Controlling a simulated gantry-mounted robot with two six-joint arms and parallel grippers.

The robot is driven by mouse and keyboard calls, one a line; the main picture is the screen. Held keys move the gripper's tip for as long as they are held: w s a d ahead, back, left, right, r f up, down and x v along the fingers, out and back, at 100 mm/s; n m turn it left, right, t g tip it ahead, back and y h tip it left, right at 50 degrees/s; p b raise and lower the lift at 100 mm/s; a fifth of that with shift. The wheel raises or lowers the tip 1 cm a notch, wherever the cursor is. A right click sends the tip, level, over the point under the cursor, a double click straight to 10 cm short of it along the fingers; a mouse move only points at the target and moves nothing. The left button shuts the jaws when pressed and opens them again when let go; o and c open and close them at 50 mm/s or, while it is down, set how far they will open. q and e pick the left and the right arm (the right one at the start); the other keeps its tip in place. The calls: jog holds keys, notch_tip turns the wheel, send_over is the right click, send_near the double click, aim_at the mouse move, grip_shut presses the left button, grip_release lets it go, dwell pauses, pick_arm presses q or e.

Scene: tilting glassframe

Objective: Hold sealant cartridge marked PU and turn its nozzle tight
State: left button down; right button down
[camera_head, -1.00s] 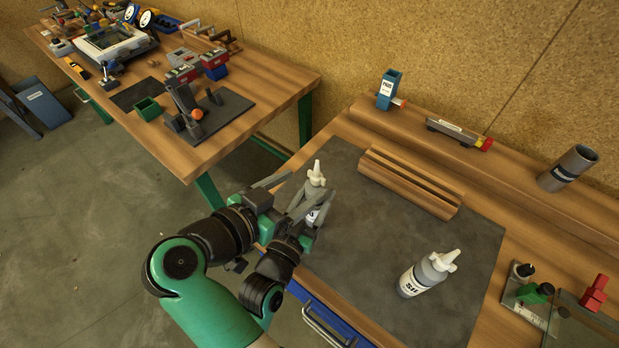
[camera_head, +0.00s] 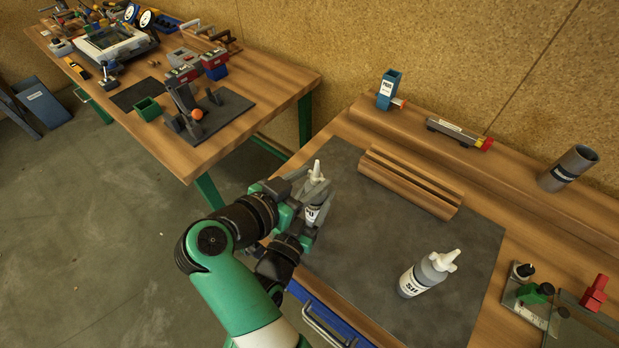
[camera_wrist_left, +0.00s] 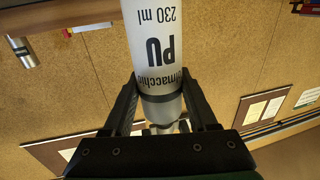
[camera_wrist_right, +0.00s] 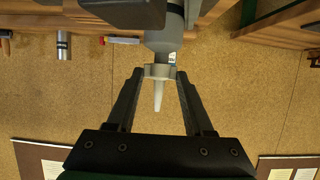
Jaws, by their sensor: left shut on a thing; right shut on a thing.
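The cartridge marked PU (camera_head: 312,214) stands upright at the left edge of the dark mat, partly hidden by my grippers. Its white nozzle (camera_head: 317,172) is on top and points up. In the left wrist view my left gripper (camera_wrist_left: 160,84) is shut on the grey cartridge body (camera_wrist_left: 158,45), with one finger on each side below the PU print. In the right wrist view my right gripper (camera_wrist_right: 161,74) is shut on the winged collar of the nozzle (camera_wrist_right: 158,92).
A slotted wooden block (camera_head: 410,182) lies behind the cartridges on the dark mat (camera_head: 365,245). A blue holder (camera_head: 389,90), a level-like tool (camera_head: 459,134) and a grey tube (camera_head: 568,168) are at the back. The mat between the two cartridges is clear.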

jog(key=shift+w+a+m+g+h, duration=0.2)
jog(key=shift+m+g+h, duration=0.1)
jog(key=shift+m, duration=0.1)
jog(key=shift+s+m+g+h, duration=0.1)
jog(key=shift+m+g+h, duration=0.2)
jog(key=shift+c, duration=1.4)
grip_release()
jog(key=v, duration=1.2)
